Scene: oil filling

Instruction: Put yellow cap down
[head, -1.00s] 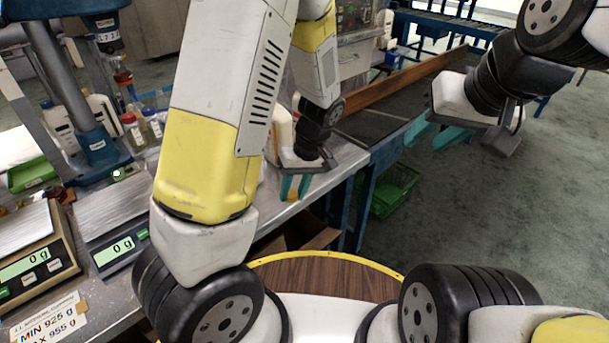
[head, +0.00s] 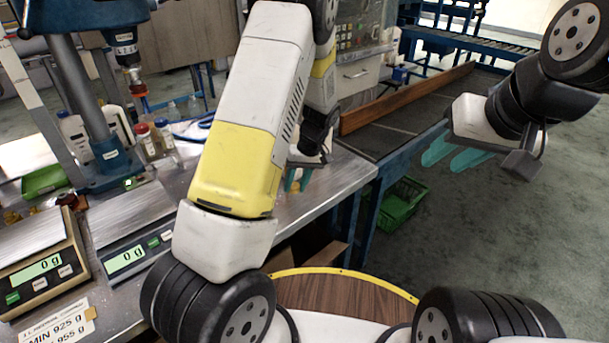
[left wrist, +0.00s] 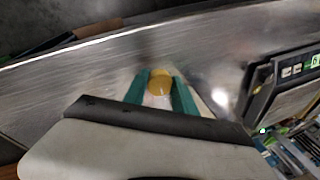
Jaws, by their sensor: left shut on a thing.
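The yellow cap (left wrist: 160,82) is between the two teal fingertips of my left gripper (left wrist: 160,88) in the left wrist view. The gripper is shut on it, over the metal tabletop (left wrist: 100,75). I cannot tell whether the cap touches the surface. In the head view my left gripper (head: 298,179) is over the table near its right end, partly behind my own arm, and the cap cannot be made out there. My right gripper (head: 456,158) is open and empty, out over the floor to the right of the table.
Two scales (head: 40,266) (head: 127,256) reading 0 g stand on the table at the left. A blue press stand (head: 110,160), bottles (head: 163,136) and a green tray (head: 43,181) are behind them. A conveyor (head: 405,117) with a wooden rail lies beyond. A green crate (head: 402,203) is below.

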